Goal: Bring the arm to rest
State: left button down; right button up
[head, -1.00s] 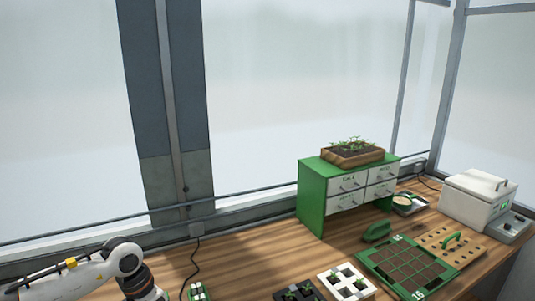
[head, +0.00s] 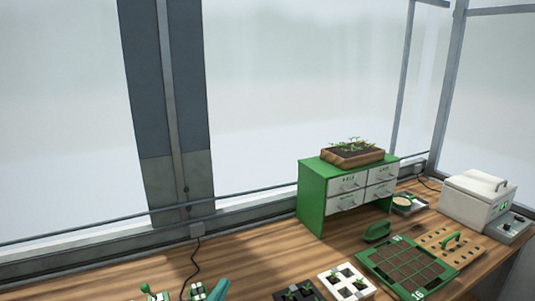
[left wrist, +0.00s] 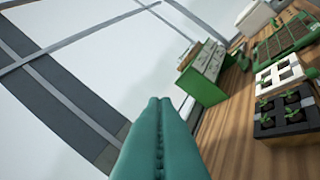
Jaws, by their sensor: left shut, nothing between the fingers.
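My left gripper (head: 219,289) shows only as teal fingertips at the bottom edge of the head view, beside a small green and white item. In the left wrist view its two teal fingers (left wrist: 160,103) are pressed together with nothing between them, held over the bench. The rest of the left arm is below the head view's frame. My right gripper is in neither view.
The wooden bench (head: 270,250) holds a green drawer cabinet (head: 312,200) with a planter (head: 352,157) on top. To the right are a green seed tray (head: 372,265), a drilled board (head: 470,252) and a white machine (head: 465,205). Black (head: 283,297) and white (head: 328,283) seedling trays stand at the front.

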pick_arm(q)
jog(key=s+a+f+n+g+y, duration=0.3)
jog(key=s+a+f+n+y, duration=0.15)
jog(key=f, duration=0.25)
jog(key=s+a+f+n+g+y, duration=0.3)
jog(key=s+a+f+n+g, duration=0.15)
jog(key=f, duration=0.25)
jog(key=s+a+f+n+g, duration=0.15)
jog(key=s+f+g, duration=0.25)
jog(key=s, duration=0.4)
jog(key=s+a+f+n+g, duration=0.15)
jog(key=s+f+g, duration=0.25)
jog(key=s, duration=0.4)
notch_tip(320, 180, down, 27)
jog(key=b, duration=0.4)
jog(key=s+a+f+g+b, duration=0.1)
jog(key=s+f, duration=0.7)
jog(key=f, duration=0.3)
jog(key=s+a+f+g+b, duration=0.1)
jog(key=s+f+b, duration=0.1)
jog(key=s+f, duration=0.7)
notch_tip(320, 180, down, 2)
jog(key=shift+h, duration=0.35)
